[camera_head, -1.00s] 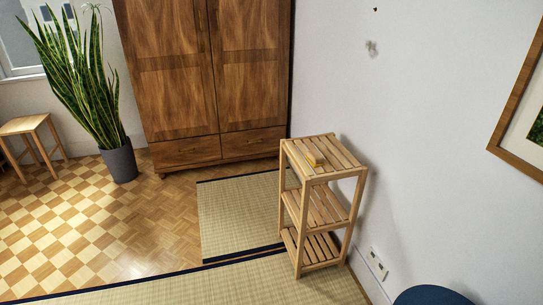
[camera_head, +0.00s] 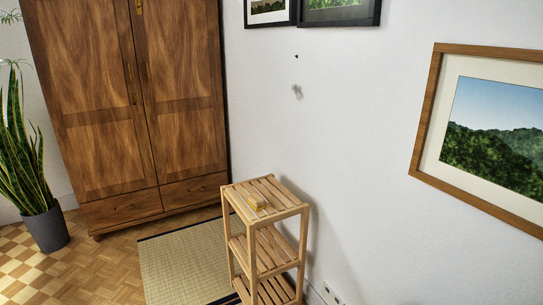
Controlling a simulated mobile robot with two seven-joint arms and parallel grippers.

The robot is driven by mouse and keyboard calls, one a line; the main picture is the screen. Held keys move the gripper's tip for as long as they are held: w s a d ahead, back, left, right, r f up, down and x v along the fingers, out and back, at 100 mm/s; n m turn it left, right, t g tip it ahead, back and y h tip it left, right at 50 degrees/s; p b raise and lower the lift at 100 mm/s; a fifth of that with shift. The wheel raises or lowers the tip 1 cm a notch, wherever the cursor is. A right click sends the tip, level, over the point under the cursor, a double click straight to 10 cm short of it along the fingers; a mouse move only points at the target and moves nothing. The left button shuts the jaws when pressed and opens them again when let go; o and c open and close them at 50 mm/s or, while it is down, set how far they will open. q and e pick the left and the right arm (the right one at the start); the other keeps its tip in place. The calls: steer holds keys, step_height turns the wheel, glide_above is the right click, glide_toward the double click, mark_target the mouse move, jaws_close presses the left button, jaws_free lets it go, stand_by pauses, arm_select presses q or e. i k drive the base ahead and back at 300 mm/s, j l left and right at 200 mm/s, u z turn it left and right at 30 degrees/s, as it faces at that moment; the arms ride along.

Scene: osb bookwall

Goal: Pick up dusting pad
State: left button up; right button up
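Neither of my grippers shows in the head view.
The rack stands close to the white wall, with a tatami mat (camera_head: 185,262) to its left. A wooden wardrobe (camera_head: 130,100) and a potted plant (camera_head: 45,228) stand behind and left. Framed pictures (camera_head: 488,120) hang on the wall. The parquet floor at lower left is clear.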

mark_target(256, 201)
steer(key=i+j+z, duration=0.1)
steer(key=z, duration=0.35)
steer(key=j+z, duration=0.2)
steer(key=z, duration=0.2)
steer(key=i+j+z, duration=0.1)
steer(key=z, duration=0.35)
steer(key=j+z, duration=0.25)
steer(key=j, duration=0.3)
steer(key=j+z, duration=0.3)
steer(key=j, duration=0.55)
steer(key=k+j+z, duration=0.1)
steer(key=j, duration=0.25)
steer(key=k+j, duration=0.1)
steer(key=j, duration=0.25)
